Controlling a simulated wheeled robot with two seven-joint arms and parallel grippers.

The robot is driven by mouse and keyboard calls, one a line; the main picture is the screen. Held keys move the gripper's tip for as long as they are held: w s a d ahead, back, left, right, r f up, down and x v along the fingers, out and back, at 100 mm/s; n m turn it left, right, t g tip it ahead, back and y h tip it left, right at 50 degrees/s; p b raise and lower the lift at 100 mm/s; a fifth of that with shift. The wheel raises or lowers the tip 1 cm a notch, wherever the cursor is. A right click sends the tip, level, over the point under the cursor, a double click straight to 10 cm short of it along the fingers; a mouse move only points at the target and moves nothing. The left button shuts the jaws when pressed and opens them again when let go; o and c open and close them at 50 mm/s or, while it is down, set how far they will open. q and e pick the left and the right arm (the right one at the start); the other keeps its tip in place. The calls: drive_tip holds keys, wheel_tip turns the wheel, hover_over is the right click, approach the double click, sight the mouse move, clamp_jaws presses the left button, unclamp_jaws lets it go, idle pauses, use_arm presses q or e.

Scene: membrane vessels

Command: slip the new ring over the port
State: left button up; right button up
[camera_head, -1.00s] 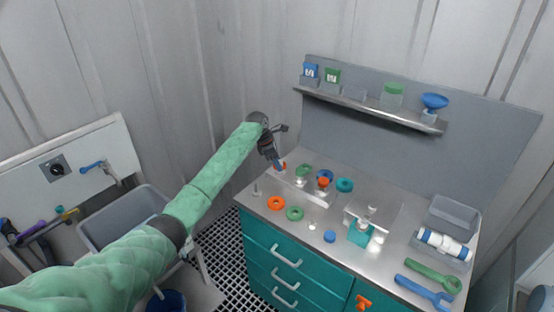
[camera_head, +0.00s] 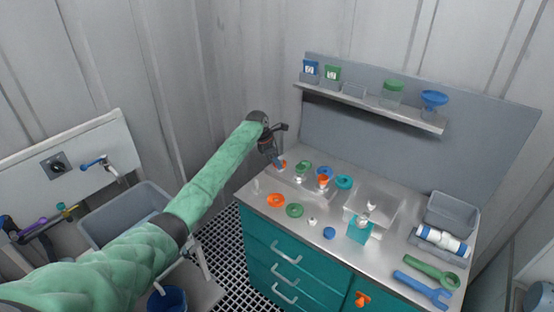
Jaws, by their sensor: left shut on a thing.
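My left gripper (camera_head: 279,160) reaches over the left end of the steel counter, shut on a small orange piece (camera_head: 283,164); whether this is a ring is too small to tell. An orange ring (camera_head: 275,200) and a green ring (camera_head: 294,210) lie flat near the counter's front edge. A teal ring (camera_head: 344,182) and a blue ring (camera_head: 325,171) lie farther back. Small vessels with a green top (camera_head: 302,165) and an orange top (camera_head: 323,180) stand beside the gripper. I cannot tell which part is the port. My right gripper is out of view.
A teal block with a clear plate (camera_head: 360,230) stands mid-counter, with a blue cap (camera_head: 330,233) in front. A shelf (camera_head: 370,105) runs behind.

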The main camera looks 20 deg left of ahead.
use_arm(q)
drive_tip(key=shift+f+p, duration=0.15)
drive_tip(key=shift+p, duration=0.25)
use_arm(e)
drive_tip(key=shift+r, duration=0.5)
use_arm(q)
drive_tip(key=o, duration=1)
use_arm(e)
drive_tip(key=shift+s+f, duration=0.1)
use_arm(q)
drive_tip(key=shift+a+r, duration=0.1)
drive_tip(key=shift+r, duration=0.1)
drive_tip(key=shift+b+v, duration=0.6)
drive_tip(key=shift+v, duration=0.55)
drive_tip(key=shift+b+v, duration=0.8)
drive_tip(key=shift+v, duration=1.7)
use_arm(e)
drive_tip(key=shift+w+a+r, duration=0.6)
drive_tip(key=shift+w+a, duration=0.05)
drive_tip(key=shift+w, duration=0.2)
